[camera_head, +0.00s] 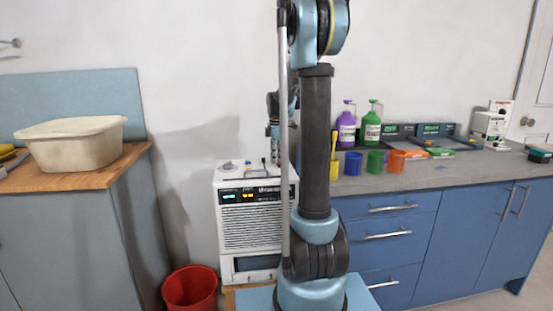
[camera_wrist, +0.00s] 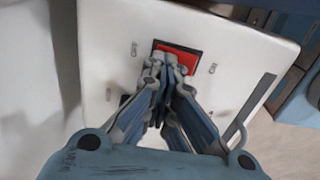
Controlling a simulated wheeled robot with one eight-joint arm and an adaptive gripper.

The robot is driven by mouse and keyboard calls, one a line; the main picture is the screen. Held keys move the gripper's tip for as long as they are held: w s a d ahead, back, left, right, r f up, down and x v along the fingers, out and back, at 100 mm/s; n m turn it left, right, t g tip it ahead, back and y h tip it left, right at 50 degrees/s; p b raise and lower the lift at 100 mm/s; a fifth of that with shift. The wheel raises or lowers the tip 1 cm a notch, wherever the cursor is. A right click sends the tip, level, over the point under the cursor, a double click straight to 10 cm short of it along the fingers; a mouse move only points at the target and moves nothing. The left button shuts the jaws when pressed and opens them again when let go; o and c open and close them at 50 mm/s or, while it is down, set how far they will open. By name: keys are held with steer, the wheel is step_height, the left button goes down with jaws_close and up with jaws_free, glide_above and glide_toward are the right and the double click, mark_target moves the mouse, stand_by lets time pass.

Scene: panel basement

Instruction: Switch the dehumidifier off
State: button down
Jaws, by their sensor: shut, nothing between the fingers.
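The dehumidifier (camera_head: 252,238) is a white box with a slatted front, standing between the two counters. Its dark front panel (camera_head: 250,195) shows lit green and yellow marks. In the wrist view its white top (camera_wrist: 110,30) fills much of the picture, with a red switch (camera_wrist: 184,57) in a dark frame. My gripper (camera_wrist: 171,70) is shut and empty, its fingertips at the near edge of the switch and hiding part of it. I cannot tell whether they touch it. In the head view my gripper (camera_head: 274,152) is low over the dehumidifier's top, partly behind my arm.
A red bin (camera_head: 190,288) stands on the floor left of the dehumidifier. A cream tub (camera_head: 75,145) sits on the left counter. The right counter (camera_head: 440,172) holds purple and green bottles, coloured cups and trays. Blue drawers (camera_head: 390,235) are below.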

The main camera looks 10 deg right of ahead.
steer(key=shift+s+f, duration=0.1)
steer(key=shift+f, duration=0.05)
steer(key=shift+s+f, duration=0.1)
steer(key=shift+s, duration=0.4)
steer(key=shift+w+r, duration=0.3)
steer(key=shift+w, duration=0.1)
step_height(320, 180, up, 13)
steer(key=w, duration=0.2)
steer(key=s+f+m+t, duration=0.1)
steer(key=s+f+m, duration=0.25)
steer(key=s, duration=0.65)
steer(key=s+f+m, duration=0.2)
steer(key=s+m, duration=0.3)
steer(key=s, duration=0.6)
steer(key=s+f+m, duration=0.9)
steer(key=s+f, duration=0.8)
steer(key=s, duration=0.1)
steer(key=shift+a+t, duration=0.4)
steer(key=shift+a, duration=0.05)
